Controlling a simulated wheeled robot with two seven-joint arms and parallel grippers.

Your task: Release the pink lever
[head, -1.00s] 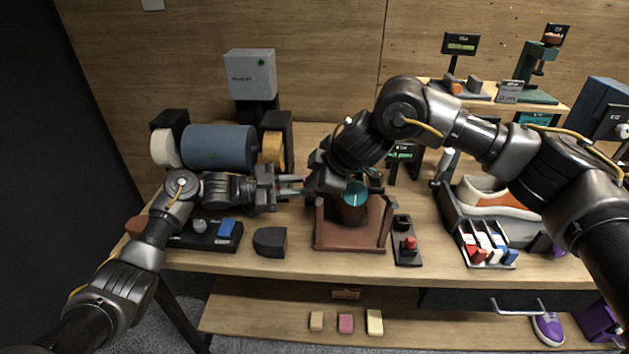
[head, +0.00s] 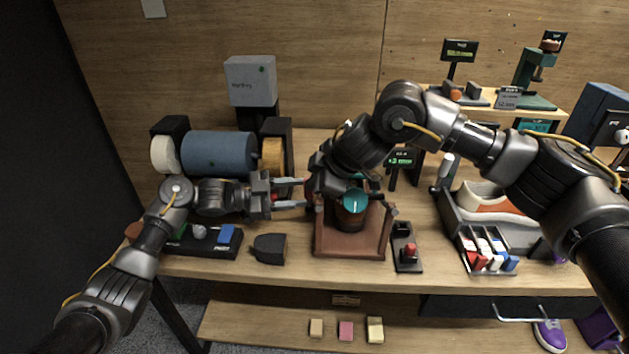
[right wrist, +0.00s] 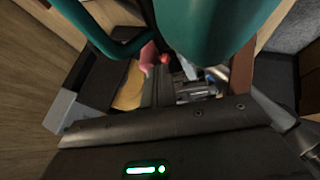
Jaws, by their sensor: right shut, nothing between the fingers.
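A pink piece, likely the lever, shows in the right wrist view (right wrist: 148,58), beyond the teal body (right wrist: 210,30); most of it is hidden. In the head view it is mostly covered by my right gripper. The teal-topped device (head: 355,203) stands in a brown frame (head: 350,249). My left gripper (head: 304,192) points right towards the device's left side, its two fingers apart with nothing clearly between them. My right gripper (head: 322,196) is shut and empty at the device's upper left, close to the left fingertips.
A blue roller (head: 218,154) stands behind my left arm. A black block (head: 270,248) and a small stand with a red knob (head: 409,251) flank the frame. A tray with a shoe (head: 485,202) and coloured bottles is at right.

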